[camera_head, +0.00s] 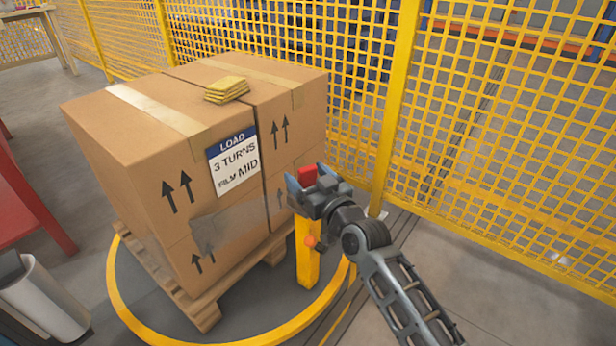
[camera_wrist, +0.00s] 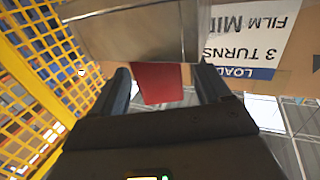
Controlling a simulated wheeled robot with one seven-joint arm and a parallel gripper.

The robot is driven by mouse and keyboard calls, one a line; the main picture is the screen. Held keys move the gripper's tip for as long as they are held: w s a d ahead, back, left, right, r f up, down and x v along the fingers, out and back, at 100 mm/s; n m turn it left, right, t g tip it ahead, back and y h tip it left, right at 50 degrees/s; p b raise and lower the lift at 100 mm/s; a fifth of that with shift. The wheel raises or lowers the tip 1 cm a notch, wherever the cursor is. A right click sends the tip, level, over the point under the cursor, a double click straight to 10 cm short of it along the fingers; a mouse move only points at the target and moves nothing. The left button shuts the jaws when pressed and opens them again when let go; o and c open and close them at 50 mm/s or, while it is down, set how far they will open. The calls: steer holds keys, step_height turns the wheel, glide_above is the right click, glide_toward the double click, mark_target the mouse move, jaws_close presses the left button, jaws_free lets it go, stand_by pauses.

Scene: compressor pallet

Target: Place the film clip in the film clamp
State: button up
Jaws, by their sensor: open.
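A small red piece (camera_head: 307,174), which looks like the film clip, sits between my gripper's fingers beside the boxes. In the wrist view the red piece (camera_wrist: 160,84) shows between the two dark fingers, with gaps on both sides. My gripper (camera_head: 305,180) is open around it. In the wrist view a grey metal block (camera_wrist: 140,28) adjoins the red piece; it may be the film clamp, but I cannot tell. A yellow post (camera_head: 307,262) with an orange knob stands below my gripper, which hides its top.
Large taped cardboard boxes (camera_head: 150,150) stand on a wooden pallet (camera_head: 205,310) close to the left of my gripper. Yellow folded pieces (camera_head: 227,88) lie on top. A yellow mesh fence (camera_head: 510,120) runs behind. The floor at lower right is clear.

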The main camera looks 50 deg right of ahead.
steer(key=shift+r, duration=0.15)
steer(key=shift+s+a, duration=0.1)
steer(key=shift+s, duration=0.15)
steer(key=p+v, duration=0.2)
steer(key=v, duration=0.9)
steer(key=shift+s, duration=0.2)
steer(key=shift+a, duration=0.1)
